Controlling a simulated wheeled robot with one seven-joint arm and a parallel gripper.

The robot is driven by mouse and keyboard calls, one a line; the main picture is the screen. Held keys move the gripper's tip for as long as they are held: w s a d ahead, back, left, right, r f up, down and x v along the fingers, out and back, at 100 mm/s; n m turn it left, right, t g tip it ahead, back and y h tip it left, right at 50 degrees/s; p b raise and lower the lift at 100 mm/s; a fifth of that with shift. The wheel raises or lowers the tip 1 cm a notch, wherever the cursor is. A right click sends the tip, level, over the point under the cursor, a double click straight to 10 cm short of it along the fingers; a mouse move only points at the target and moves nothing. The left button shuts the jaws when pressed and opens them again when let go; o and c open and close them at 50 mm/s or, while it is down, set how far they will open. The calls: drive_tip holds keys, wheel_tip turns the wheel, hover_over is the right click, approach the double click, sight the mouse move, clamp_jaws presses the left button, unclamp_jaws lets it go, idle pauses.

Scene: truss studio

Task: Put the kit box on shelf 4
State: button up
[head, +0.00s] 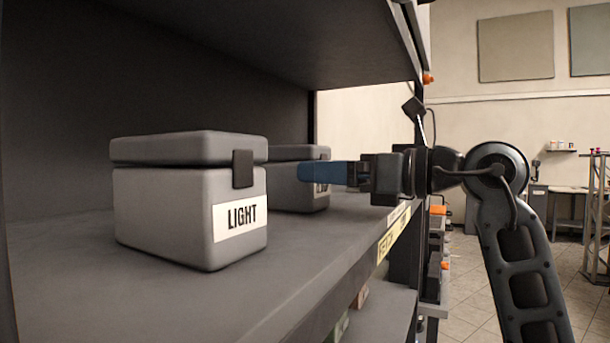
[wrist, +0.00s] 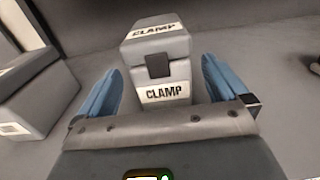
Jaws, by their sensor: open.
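Two grey lidded boxes stand upright on a dark shelf (head: 300,250). The nearer box (head: 165,215) has a black latch and a white label reading LIGHT. The box behind it (head: 295,190) is partly hidden by it and by my gripper (head: 308,171). In the wrist view this box (wrist: 155,65) reads CLAMP on its lid and front, and has a dark latch. My gripper (wrist: 160,66) is open, its blue fingers on either side of the CLAMP box's lower front; I cannot tell whether they touch it. Neither label says kit box.
Another shelf board (head: 270,30) hangs above the boxes, and a dark back panel (head: 200,90) closes the bay. A grey box (wrist: 35,95) stands left of the CLAMP box in the wrist view. Yellow labels (head: 393,232) run along the shelf's front edge. Open floor lies to the right.

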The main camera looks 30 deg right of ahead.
drive_tip(key=shift+b+v, duration=0.3)
drive_tip(key=shift+v, duration=2.5)
